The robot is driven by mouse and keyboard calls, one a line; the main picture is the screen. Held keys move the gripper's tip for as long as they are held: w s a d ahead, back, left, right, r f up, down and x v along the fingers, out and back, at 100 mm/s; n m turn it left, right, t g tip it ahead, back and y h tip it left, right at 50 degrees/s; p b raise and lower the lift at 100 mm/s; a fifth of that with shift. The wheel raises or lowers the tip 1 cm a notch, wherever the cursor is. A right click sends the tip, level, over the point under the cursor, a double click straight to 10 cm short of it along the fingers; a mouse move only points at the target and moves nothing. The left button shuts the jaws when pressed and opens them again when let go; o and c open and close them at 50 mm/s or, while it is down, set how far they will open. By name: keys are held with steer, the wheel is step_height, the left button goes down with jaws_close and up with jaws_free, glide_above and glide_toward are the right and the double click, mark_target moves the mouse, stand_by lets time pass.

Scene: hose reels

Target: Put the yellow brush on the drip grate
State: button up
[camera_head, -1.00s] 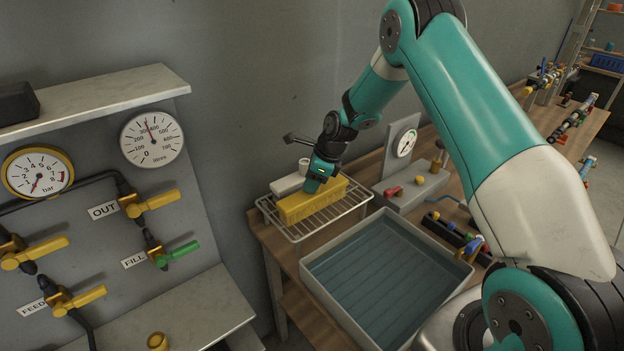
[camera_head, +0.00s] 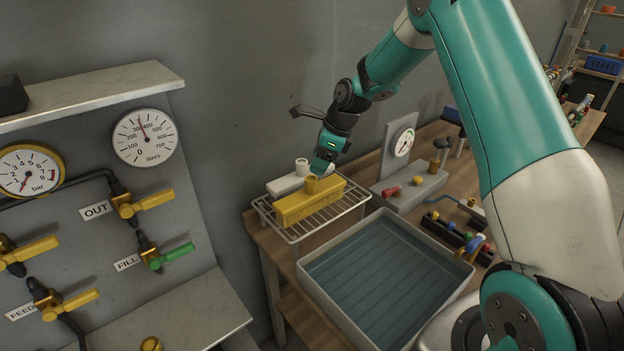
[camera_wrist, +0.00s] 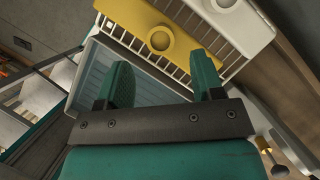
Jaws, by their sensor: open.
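The yellow brush (camera_head: 297,206), a block with a short round knob on top, lies on the wire drip grate (camera_head: 328,215) beside the tray. In the wrist view the yellow brush (camera_wrist: 140,26) also rests across the bars of the grate (camera_wrist: 176,74). My gripper (camera_head: 322,166) is just above and behind the brush and apart from it. In the wrist view my gripper's two green fingers (camera_wrist: 164,82) are spread with nothing between them.
A white block with a knob (camera_head: 286,183) lies behind the brush on the grate. A grey tray of water (camera_head: 309,269) stands in front. A gauge stand (camera_head: 404,141) and a row of coloured fittings (camera_head: 450,232) are to the right on the wooden bench (camera_head: 262,240).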

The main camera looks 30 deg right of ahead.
steer(key=s+a+r+n+g, duration=0.1)
steer(key=s+a+r+n, duration=1.3)
steer(key=s+n, duration=0.25)
steer(key=s+a+n, duration=0.2)
steer(key=s+n, duration=0.5)
steer(key=s, duration=0.2)
steer(key=s+a+n+g, duration=0.1)
steer(key=s+a+n, duration=0.1)
steer(key=s+n, duration=0.6)
steer(key=shift+s+a+r+g+b, duration=0.25)
steer(key=shift+s+r+g+b, duration=0.1)
steer(key=shift+s, duration=0.5)
steer(key=shift+n, duration=0.25)
